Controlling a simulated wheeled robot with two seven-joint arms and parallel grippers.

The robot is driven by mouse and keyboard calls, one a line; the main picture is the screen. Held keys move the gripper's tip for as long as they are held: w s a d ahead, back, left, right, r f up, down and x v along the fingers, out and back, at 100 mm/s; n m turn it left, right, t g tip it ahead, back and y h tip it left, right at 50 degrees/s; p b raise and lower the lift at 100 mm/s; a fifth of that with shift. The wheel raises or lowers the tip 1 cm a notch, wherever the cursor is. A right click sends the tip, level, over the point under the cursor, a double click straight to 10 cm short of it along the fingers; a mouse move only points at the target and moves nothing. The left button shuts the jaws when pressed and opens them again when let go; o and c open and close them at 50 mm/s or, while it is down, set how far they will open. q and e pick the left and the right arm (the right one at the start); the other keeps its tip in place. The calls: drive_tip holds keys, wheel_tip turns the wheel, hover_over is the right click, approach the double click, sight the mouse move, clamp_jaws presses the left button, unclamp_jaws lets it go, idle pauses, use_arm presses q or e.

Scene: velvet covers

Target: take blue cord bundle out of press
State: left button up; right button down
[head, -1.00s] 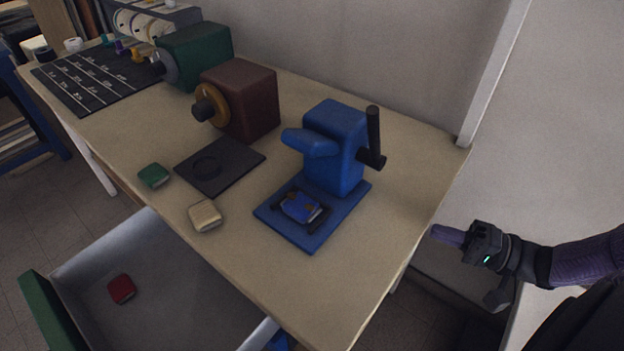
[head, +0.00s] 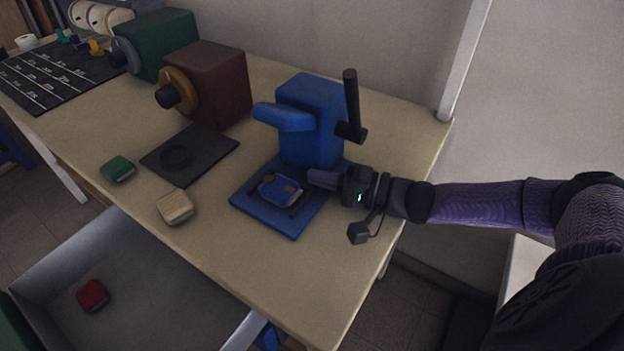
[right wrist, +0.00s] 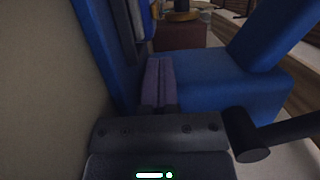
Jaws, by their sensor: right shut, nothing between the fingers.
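The blue press (head: 312,115) stands on the table with its flat blue base (head: 258,213) in front. The blue cord bundle (head: 279,190), with brownish patches, lies on that base between dark side guides. My right gripper (head: 312,177) is shut and empty, just right of the bundle and low over the base's right side. In the right wrist view its closed purple fingers (right wrist: 160,82) point along the blue press (right wrist: 205,80), and the bundle cannot be made out clearly. My left gripper is not in view.
The press's dark lever (head: 352,105) stands up above my right wrist. A beige bundle (head: 175,207), a green bundle (head: 118,169) and a dark plate (head: 205,143) lie to the left. A drawer below holds a red bundle (head: 92,295).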

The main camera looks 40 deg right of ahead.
sight(299, 204)
drive_tip(key=shift+w+a, duration=0.4)
drive_tip(key=shift+w, duration=0.15)
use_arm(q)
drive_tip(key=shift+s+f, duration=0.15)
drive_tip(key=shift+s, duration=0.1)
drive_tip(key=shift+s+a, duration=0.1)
use_arm(e)
drive_tip(key=shift+r, duration=0.1)
drive_tip(key=a+p, duration=0.1)
drive_tip(key=s+a+p, duration=0.1)
drive_tip(key=a+p, duration=0.1)
drive_tip(key=p, duration=0.1)
drive_tip(key=shift+s+a+r, duration=0.2)
drive_tip(key=shift+a+r, duration=0.05)
drive_tip(key=shift+r, duration=0.05)
drive_tip(key=shift+s+a+f, duration=0.1)
drive_tip(key=shift+a+f, duration=0.05)
drive_tip(key=shift+a, duration=0.15)
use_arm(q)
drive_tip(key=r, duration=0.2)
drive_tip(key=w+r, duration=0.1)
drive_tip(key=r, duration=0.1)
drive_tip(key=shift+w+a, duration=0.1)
use_arm(e)
drive_tip(key=shift+f, duration=0.25)
